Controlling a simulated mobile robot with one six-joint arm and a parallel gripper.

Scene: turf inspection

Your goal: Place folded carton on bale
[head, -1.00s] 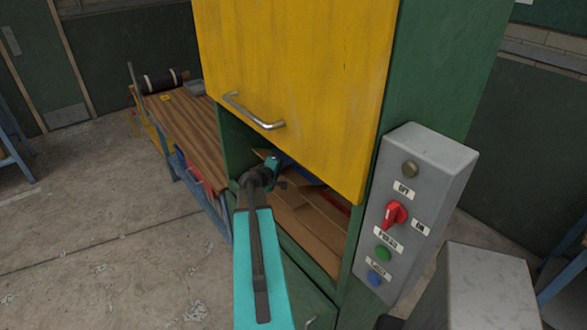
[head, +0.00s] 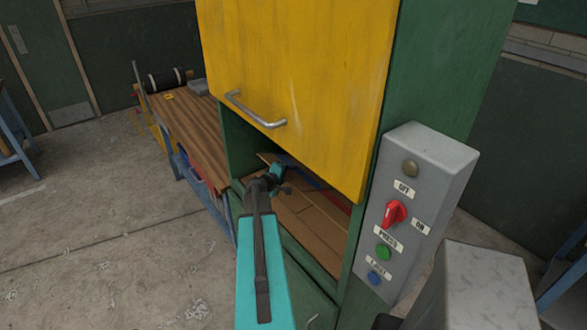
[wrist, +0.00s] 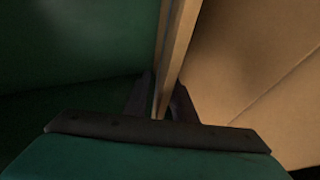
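The folded carton (wrist: 176,55) shows edge-on in the wrist view as thin brown layers standing between the dark fingers of my gripper (wrist: 161,105). The fingers look closed on it, one on each side. In the head view my gripper (head: 277,174) is inside the opening of the green baler, below the yellow door. The bale (head: 312,222) appears there as flat brown cardboard filling the chamber floor. My arm and gripper hide part of the carton, and I cannot tell whether it touches the bale.
The yellow door (head: 295,85) with its metal handle hangs just above my gripper. A grey control box (head: 425,190) with a red switch and buttons stands at the right. A wooden bench (head: 190,125) is at the left. Open concrete floor lies left of the baler.

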